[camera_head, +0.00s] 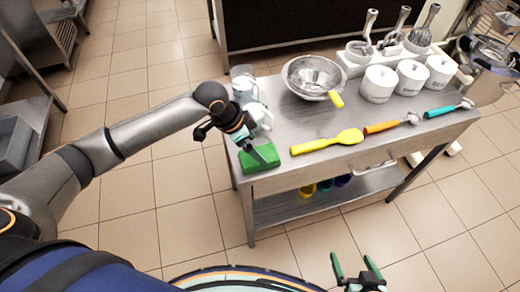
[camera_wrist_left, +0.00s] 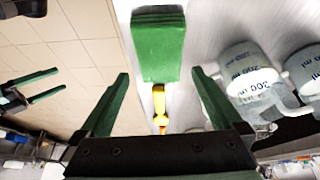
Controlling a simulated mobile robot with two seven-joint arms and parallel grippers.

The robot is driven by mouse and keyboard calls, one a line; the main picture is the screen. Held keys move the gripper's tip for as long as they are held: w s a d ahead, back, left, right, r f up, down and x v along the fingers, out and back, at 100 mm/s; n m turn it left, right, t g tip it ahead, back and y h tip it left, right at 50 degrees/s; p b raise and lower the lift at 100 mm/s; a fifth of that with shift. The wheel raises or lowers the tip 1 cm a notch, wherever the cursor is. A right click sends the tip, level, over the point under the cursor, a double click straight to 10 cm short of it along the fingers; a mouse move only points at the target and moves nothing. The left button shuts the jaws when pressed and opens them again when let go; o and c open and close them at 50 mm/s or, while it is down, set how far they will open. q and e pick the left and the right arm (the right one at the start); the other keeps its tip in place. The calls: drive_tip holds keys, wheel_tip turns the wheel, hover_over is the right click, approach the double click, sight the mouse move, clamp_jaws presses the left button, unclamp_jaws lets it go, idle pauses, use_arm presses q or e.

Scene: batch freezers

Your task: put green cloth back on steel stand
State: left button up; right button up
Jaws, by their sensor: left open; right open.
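A green cloth (camera_head: 246,164), folded into a block, lies on the near left corner of the steel stand (camera_head: 289,130). In the left wrist view the cloth (camera_wrist_left: 158,48) is ahead of the spread fingers of my left gripper (camera_wrist_left: 160,84), on the metal top. In the head view my left gripper (camera_head: 258,152) is right over the cloth, open, and hides part of it. Whether the fingers touch it I cannot tell. My right gripper (camera_head: 357,270) is open and empty over the floor in front of the stand; it also shows in the left wrist view (camera_wrist_left: 40,84).
Clear measuring cups (camera_head: 245,91) stand just behind the cloth. A yellow spatula (camera_head: 326,142), an orange-handled tool (camera_head: 388,125) and a teal-handled tool (camera_head: 446,109) lie along the front edge. A metal bowl (camera_head: 308,75) and white canisters (camera_head: 379,83) stand behind them.

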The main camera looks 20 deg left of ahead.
use_arm(q)
drive_tip(key=v, duration=0.7)
drive_tip(key=shift+a+r, duration=0.15)
drive_tip(key=shift+r, duration=0.2)
drive_tip(key=shift+s, duration=0.1)
